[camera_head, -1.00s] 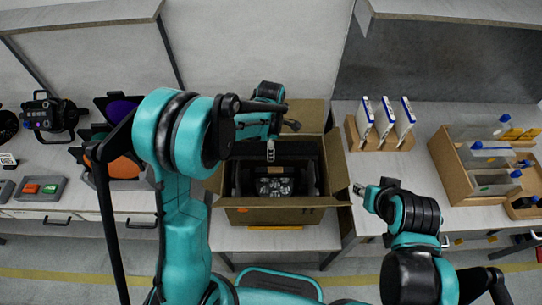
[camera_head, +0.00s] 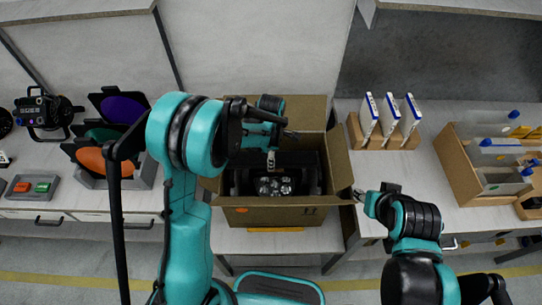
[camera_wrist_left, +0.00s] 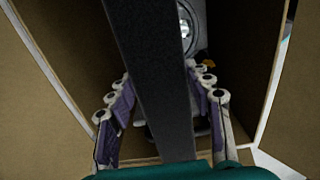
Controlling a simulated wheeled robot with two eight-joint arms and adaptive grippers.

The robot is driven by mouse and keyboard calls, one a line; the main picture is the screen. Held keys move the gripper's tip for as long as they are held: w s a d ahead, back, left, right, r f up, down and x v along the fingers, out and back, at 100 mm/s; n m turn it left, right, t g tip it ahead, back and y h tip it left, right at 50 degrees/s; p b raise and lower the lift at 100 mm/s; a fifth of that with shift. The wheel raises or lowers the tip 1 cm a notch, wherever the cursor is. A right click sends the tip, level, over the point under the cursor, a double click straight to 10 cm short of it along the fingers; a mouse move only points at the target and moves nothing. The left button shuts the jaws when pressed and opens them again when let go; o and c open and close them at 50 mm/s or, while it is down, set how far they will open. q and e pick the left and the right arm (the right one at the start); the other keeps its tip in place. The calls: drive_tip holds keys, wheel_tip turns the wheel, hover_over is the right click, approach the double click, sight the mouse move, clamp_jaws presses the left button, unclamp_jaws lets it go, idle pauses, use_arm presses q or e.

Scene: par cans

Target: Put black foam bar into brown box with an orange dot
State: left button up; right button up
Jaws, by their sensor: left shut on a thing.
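The brown box (camera_head: 265,217) stands open in the middle of the head view, with an orange dot on its front. A black par can with several round lenses (camera_head: 274,187) sits inside. My left gripper (camera_head: 271,161) reaches over the box and is shut on the black foam bar (camera_head: 300,160), which lies crosswise in the box's opening behind the lenses. In the left wrist view the bar (camera_wrist_left: 150,75) runs between the fingers, with box walls on both sides. Whether the bar touches the can or box is unclear. My right gripper (camera_head: 360,196) is by the box's right flap, its jaws too small to judge.
Coloured filters in frames (camera_head: 122,108) and a button box (camera_head: 33,187) are on the left bench. A wooden stand with white and blue packs (camera_head: 388,135) and a wooden tray of clear sheets (camera_head: 470,165) are on the right. Box flaps stick out around the opening.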

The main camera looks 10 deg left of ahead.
use_arm(q)
drive_tip(key=o, duration=1)
drive_tip(key=shift+r, duration=0.1)
wheel_tip(320, 180, up, 12)
drive_tip(key=shift+f, duration=0.1)
